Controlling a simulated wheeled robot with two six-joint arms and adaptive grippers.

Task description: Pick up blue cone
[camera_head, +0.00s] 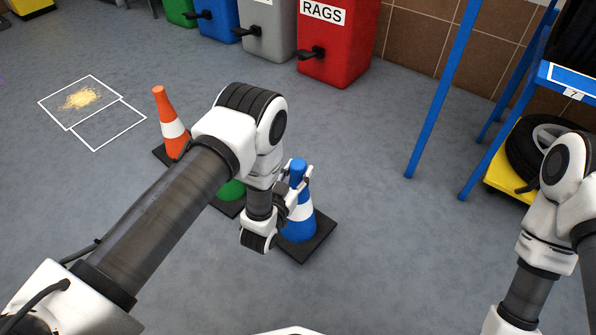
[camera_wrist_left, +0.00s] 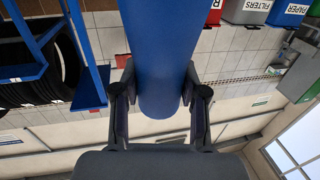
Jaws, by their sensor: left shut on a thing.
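The blue cone (camera_head: 297,222) stands upright on its dark square base on the floor in the head view, with a white band around its middle. My left gripper (camera_head: 300,180) is at the upper part of the cone, shut on it. In the left wrist view the blue cone (camera_wrist_left: 158,60) fills the middle, with the fingers of my left gripper (camera_wrist_left: 158,95) on both sides of it. My right arm shows at the right edge of the head view, but its gripper is out of view.
An orange cone (camera_head: 164,108) stands to the left, and a green cone (camera_head: 232,190) is mostly hidden behind my left arm. A red bin (camera_head: 335,50) stands at the back. A blue rack (camera_head: 440,90) with tires (camera_head: 535,150) is at the right. Floor between is clear.

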